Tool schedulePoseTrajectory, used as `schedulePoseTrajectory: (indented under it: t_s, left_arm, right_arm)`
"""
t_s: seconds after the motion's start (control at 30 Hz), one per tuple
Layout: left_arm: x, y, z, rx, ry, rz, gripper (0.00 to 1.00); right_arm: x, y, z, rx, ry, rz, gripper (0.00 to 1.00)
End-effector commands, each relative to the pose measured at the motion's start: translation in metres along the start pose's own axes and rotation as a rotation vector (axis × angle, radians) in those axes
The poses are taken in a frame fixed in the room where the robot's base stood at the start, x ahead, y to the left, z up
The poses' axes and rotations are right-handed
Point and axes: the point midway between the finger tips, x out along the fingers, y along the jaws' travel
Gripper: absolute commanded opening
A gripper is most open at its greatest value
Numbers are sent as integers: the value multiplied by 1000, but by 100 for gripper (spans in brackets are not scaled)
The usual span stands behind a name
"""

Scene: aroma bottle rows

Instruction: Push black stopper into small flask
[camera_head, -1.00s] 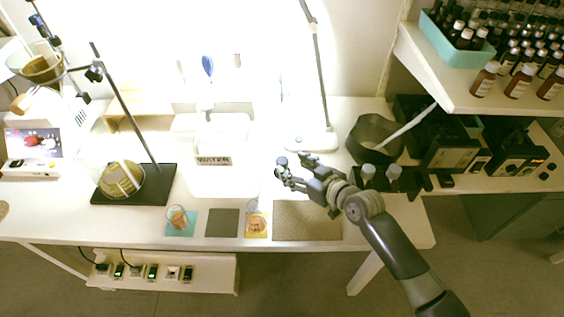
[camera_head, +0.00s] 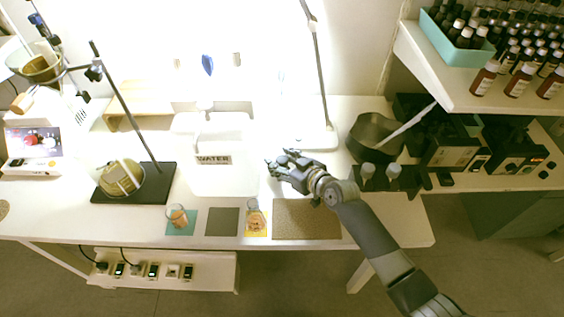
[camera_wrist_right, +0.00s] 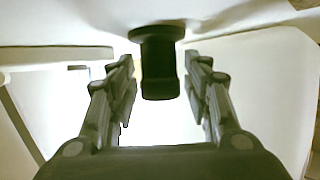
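The small flask (camera_head: 255,219) with orange contents stands upright on a yellow mat (camera_head: 255,233) near the table's front edge. Its neck points up. My right gripper (camera_head: 273,165) is above the table, behind and a little right of the flask, and clear of it. In the right wrist view, the black stopper (camera_wrist_right: 159,68) sits between the two fingers (camera_wrist_right: 159,80), its wide disc at the far end. In the head view the stopper is not clearly distinguishable. My left gripper is out of view.
A beaker (camera_head: 178,216) stands on a teal mat (camera_head: 187,230) left of the flask. Dark (camera_head: 222,222) and brown (camera_head: 306,220) mats lie either side of the flask. A lamp base (camera_head: 315,139) stands behind the gripper, a water basin (camera_head: 213,182) to its left.

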Motion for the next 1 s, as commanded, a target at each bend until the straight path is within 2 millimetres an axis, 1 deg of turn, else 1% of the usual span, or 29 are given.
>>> schedulePoseTrajectory:
  t_s: [0.03,0.07,0.1,0.43,0.57,0.67,0.77,0.87,1.0]
  left_arm:
    - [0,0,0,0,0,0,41]
    - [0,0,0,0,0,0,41]
    - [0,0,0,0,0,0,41]
    - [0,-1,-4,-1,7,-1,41]
    - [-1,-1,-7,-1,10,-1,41]
    - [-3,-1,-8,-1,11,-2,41]
    - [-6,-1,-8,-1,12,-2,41]
    - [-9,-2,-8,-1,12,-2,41]
    - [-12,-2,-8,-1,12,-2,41]
  right_arm:
    - [0,0,0,0,0,0,26]
    - [0,0,0,0,0,0,19]
    - [0,0,0,0,0,0,10]
    - [0,0,0,0,0,0,9]
    - [-2,0,-5,0,1,0,9]
    - [-5,0,-14,-1,3,-1,9]
    - [-11,0,-28,-2,4,-1,9]
    - [-19,0,-48,-2,6,0,9]
    - [-34,0,-84,-4,8,1,9]
